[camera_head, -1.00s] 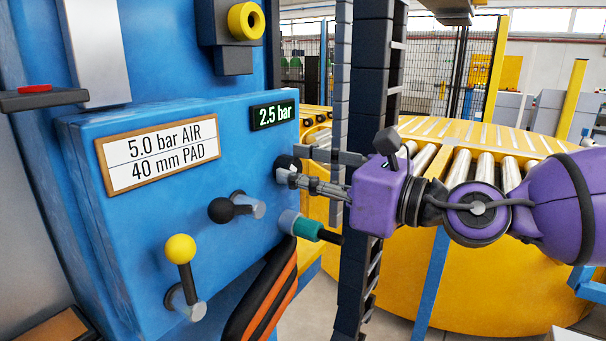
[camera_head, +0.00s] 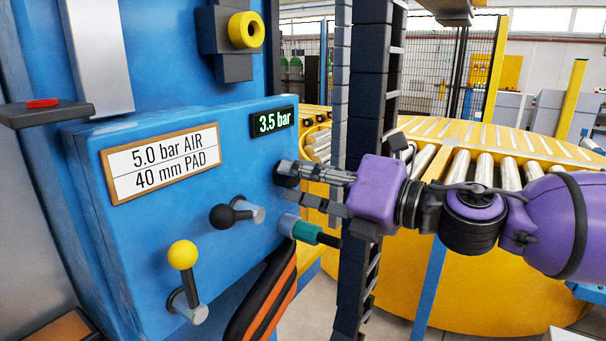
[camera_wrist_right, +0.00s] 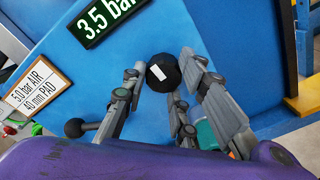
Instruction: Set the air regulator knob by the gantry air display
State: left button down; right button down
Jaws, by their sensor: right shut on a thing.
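The black air regulator knob (camera_head: 287,173) sits on the blue gantry box, below the air display. The display (camera_head: 272,120) reads 3.5 bar in green. A framed sign (camera_head: 160,162) reads 5.0 bar AIR and 40 mm PAD. My right gripper (camera_head: 298,188) comes in from the right and is shut on the knob. In the right wrist view, the knob (camera_wrist_right: 163,73) with a white mark lies between the fingertips of my right gripper (camera_wrist_right: 160,80). My left gripper is not in view.
A black-knobbed lever (camera_head: 222,217) and a yellow-knobbed lever (camera_head: 183,255) stick out of the box at lower left. A teal-and-black fitting (camera_head: 308,232) juts out just below my right gripper. A dark vertical chain column (camera_head: 371,90) stands behind it. A yellow roller table (camera_head: 480,260) is beyond.

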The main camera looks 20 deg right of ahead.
jog(key=shift+a+r+m, duration=0.1)
jog(key=shift+r+m, duration=0.3)
jog(key=c, duration=1.6)
grip_release()
jog(key=shift+o, duration=0.2)
jog(key=shift+s+a, duration=0.1)
jog(key=shift+f, duration=0.15)
jog(key=shift+d+f, duration=0.1)
jog(key=shift+d, duration=0.1)
jog(key=v, duration=1.1)
jog(key=shift+s+d, duration=0.3)
